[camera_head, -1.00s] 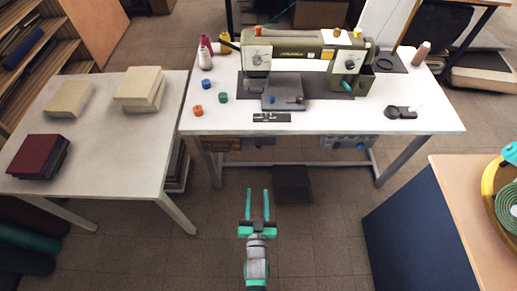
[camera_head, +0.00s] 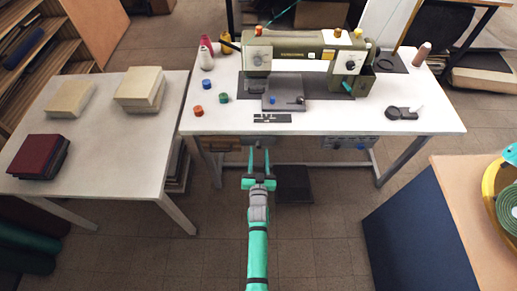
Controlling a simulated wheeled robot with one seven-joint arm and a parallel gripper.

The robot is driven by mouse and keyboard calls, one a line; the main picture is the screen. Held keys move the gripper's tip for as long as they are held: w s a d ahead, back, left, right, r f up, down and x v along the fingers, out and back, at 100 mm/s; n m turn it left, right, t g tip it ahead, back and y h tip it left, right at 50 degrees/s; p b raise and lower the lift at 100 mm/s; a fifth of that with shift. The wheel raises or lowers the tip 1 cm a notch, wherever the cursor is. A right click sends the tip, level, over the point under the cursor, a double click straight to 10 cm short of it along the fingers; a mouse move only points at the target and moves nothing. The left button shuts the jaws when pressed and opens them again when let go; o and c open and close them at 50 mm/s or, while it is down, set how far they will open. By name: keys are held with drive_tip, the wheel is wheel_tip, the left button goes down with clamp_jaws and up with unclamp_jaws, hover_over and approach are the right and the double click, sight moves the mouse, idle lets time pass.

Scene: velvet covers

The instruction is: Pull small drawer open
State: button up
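My gripper (camera_head: 259,153) is in the lower middle of the head view, its two fingers apart with nothing between them. Its tips point at the front edge of the white sewing table (camera_head: 420,124). A brown wooden drawer-like front (camera_head: 221,143) hangs under the tabletop, left of my fingertips. A grey unit with a blue spot (camera_head: 347,142) hangs under the tabletop to the right. I cannot tell which of these is the small drawer. The tabletop's edge hides their upper parts, and no handle shows clearly.
A green sewing machine (camera_head: 300,52) and several spools stand on the sewing table. A white table (camera_head: 110,165) with books and boxes is at left. A dark blue cabinet (camera_head: 415,235) is at lower right. A dark box (camera_head: 294,184) sits on the floor under the sewing table.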

sight(259, 148)
drive_tip(key=shift+w, duration=1.65)
drive_tip(key=shift+c, duration=0.3)
